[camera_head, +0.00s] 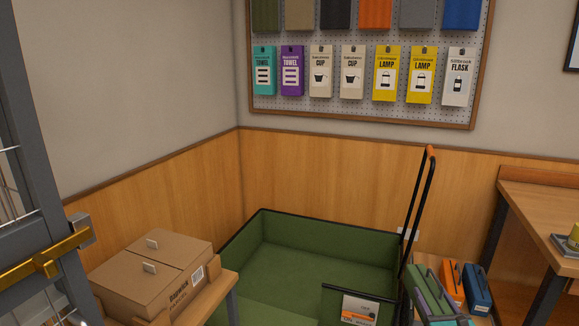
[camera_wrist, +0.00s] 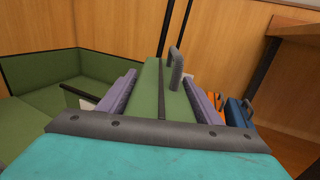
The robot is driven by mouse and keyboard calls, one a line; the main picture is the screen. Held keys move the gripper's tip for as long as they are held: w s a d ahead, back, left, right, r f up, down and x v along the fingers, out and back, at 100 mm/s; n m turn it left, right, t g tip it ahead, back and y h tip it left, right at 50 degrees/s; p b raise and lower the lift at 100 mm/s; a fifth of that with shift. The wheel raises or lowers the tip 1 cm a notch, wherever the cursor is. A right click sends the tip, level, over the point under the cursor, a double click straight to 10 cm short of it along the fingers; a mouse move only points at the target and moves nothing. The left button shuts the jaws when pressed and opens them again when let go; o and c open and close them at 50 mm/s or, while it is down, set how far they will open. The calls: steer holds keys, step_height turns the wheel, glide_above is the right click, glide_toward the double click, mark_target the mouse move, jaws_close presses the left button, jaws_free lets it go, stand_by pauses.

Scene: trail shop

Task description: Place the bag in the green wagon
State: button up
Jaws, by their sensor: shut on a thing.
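The green wagon (camera_head: 262,235) stands in the corner, open at the top and empty where I see inside. Its black rim and upright handle (camera_head: 417,210) show; its front part is cut off. The wagon also shows at the left of the wrist view (camera_wrist: 45,72). The green bag (camera_wrist: 148,92), with a dark centre seam and a grey handle, is right of the wagon, outside it. It also shows at lower right in the head view (camera_head: 421,280). My gripper (camera_wrist: 160,85) is shut on the bag, a purple finger along each side. The bag's underside is hidden.
An orange bag (camera_head: 451,284) and a blue bag (camera_head: 477,287) stand just right of the held bag. A wooden counter (camera_head: 545,200) is at far right. The wagon's upright handle rises near the held bag.

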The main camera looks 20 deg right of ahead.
steer(key=w+a+r+n+y+b, duration=0.1)
steer(key=w+a+r+n+y, duration=0.25)
steer(key=a, duration=0.55)
steer(key=w+a+r+n+y+b, duration=0.1)
steer(key=w+a+r+y, duration=0.25)
steer(key=w+a, duration=0.45)
steer(key=w+a+r+n+y+b, duration=0.1)
steer(key=w+a+r+n+y, duration=0.2)
steer(key=a, duration=0.6)
steer(key=s+a+r+n+g+y, duration=0.1)
steer(key=s+a+n+g+y, duration=0.25)
steer(key=a, duration=0.65)
steer(key=w+a+n+g+y, duration=0.1)
steer(key=a+n+g+y, duration=0.4)
steer(key=a, duration=0.6)
step_height(320, 180, up, 14)
steer(key=m+t+y+p, duration=0.1)
steer(key=m+p, duration=0.1)
steer(key=p, duration=1.8)
steer(key=shift+s+d+t+p, duration=0.15)
steer(key=shift+d+t+p, duration=0.05)
steer(key=shift+t+p, duration=0.15)
steer(key=shift+a+f, duration=0.1)
steer(key=shift+a, duration=0.15)
steer(key=shift+s, duration=0.2)
